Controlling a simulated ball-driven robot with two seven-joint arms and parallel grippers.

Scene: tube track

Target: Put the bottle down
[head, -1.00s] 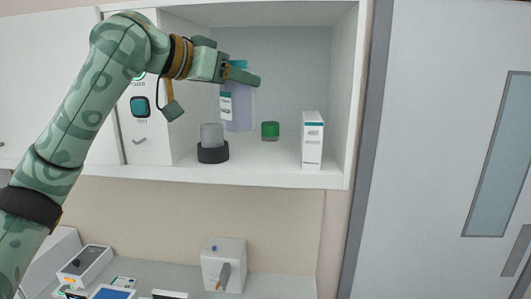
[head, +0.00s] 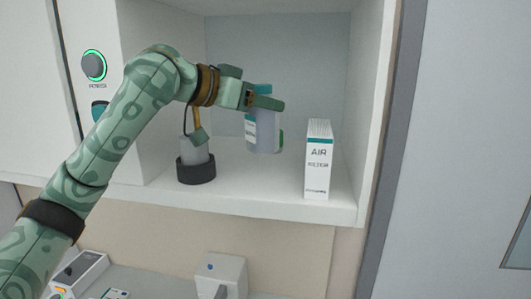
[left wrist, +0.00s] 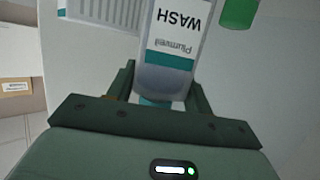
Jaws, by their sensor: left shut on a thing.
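The bottle (head: 264,133) is pale and translucent, with a white label and a teal cap, and hangs roughly upright inside the open cabinet. It also shows in the left wrist view (left wrist: 165,77), upside down, its label reading "WASH". My left gripper (head: 264,100) is shut on the bottle's top end, and its fingers flank the cap in the left wrist view (left wrist: 160,92). I cannot tell whether the bottle's base touches the cabinet floor (head: 250,190). My right gripper is not in view.
A white air filter box (head: 318,165) stands right of the bottle. A green container (head: 281,141) is partly hidden behind the bottle. A grey cup in a black holder (head: 196,170) stands to the left. The shelf floor in front of the bottle is clear.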

